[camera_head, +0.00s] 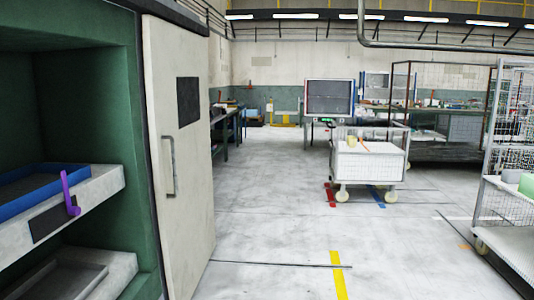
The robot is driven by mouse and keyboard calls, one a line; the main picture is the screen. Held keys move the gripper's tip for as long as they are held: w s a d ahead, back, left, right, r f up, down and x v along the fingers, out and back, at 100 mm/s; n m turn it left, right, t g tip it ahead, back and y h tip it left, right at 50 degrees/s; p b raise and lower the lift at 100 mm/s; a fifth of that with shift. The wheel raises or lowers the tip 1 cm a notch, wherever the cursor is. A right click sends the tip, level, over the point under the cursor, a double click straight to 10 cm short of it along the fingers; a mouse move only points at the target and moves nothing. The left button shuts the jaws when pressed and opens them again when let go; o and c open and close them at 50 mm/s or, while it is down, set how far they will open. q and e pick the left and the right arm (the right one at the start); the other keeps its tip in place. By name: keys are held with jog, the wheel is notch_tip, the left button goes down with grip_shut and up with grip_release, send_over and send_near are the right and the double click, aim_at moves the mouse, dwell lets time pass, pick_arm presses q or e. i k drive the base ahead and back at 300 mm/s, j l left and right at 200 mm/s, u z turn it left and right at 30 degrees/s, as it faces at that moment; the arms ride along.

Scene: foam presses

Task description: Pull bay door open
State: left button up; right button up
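A tall off-white door (190,215) stands at the left, beside the green cabinet (148,140). It has a dark square panel (188,101) high up and a grey vertical bar handle (170,167) near its left edge. No gap shows along the door's left edge, but I cannot tell for sure whether it is shut. Neither of my grippers is in view, and nothing is touching the handle.
A white wheeled cart (369,166) stands mid-room, a wire rack (510,205) at right. Floor before the door is clear.

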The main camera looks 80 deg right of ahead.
aim_at(175, 58)
jog(key=z, duration=2.25)
jog(key=i+l+z, duration=0.15)
jog(key=i, duration=0.55)
jog(key=i+z, duration=0.2)
jog(key=i, duration=0.5)
jog(key=i+z, duration=0.15)
jog(key=i, duration=0.5)
jog(key=i+j+z, duration=0.2)
jog(key=i, duration=0.5)
